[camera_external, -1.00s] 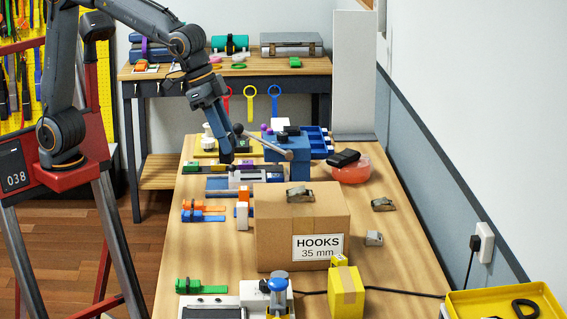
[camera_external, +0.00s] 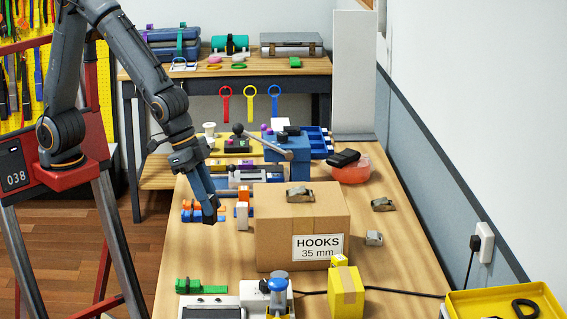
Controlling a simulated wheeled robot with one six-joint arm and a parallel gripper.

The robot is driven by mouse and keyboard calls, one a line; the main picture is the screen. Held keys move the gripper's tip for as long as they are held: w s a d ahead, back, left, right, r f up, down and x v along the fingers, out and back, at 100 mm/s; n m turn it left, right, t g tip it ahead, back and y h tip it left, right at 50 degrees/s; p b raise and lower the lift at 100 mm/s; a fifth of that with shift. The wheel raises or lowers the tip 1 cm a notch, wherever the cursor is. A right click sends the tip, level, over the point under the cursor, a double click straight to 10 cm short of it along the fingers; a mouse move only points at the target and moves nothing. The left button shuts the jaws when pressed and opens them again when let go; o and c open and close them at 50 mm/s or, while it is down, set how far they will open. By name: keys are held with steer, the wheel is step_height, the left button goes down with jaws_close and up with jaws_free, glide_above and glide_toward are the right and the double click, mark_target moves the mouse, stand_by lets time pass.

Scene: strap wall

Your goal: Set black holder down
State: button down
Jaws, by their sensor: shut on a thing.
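My gripper (camera_external: 210,213) points down over the left part of the workbench, just left of the cardboard box. It is shut on a small dark thing at its fingertips, taken to be the black holder. The holder is hard to tell apart from the dark fingers, so its shape and its gap to the bench are unclear. Orange and blue strap pieces (camera_external: 187,214) lie right behind the fingers and are partly hidden by them.
The cardboard box labelled HOOKS (camera_external: 275,235) stands right of my gripper, with a small orange and white piece (camera_external: 242,212) between them. A green strap piece (camera_external: 200,286) lies nearer the front. A blue lever press (camera_external: 287,148) stands behind. Bare wood (camera_external: 200,252) lies in front of the gripper.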

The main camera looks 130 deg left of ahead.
step_height(320, 180, down, 9)
steer(key=shift+r, duration=0.2)
steer(key=shift+f+b, duration=0.2)
steer(key=shift+b, duration=0.3)
steer(key=c, duration=1.5)
jaws_free()
steer(key=shift+r, duration=0.2)
steer(key=shift+r+p, duration=0.3)
steer(key=shift+r, duration=0.05)
steer(key=v, duration=1)
steer(key=s+d+f+m+g, duration=0.1)
steer(key=s+d+f, duration=0.2)
steer(key=s, duration=0.2)
steer(key=s+d+f+m+g+h, duration=0.1)
steer(key=s+d+f+m, duration=0.1)
steer(key=s+d+f, duration=0.1)
steer(key=s+d+f+m+g, duration=0.1)
steer(key=s+d+f, duration=0.1)
steer(key=s+d, duration=0.3)
steer(key=shift+s+d+f+m+g+h, duration=0.1)
steer(key=shift+s+f+m+g+h, duration=0.25)
steer(key=shift+s, duration=0.45)
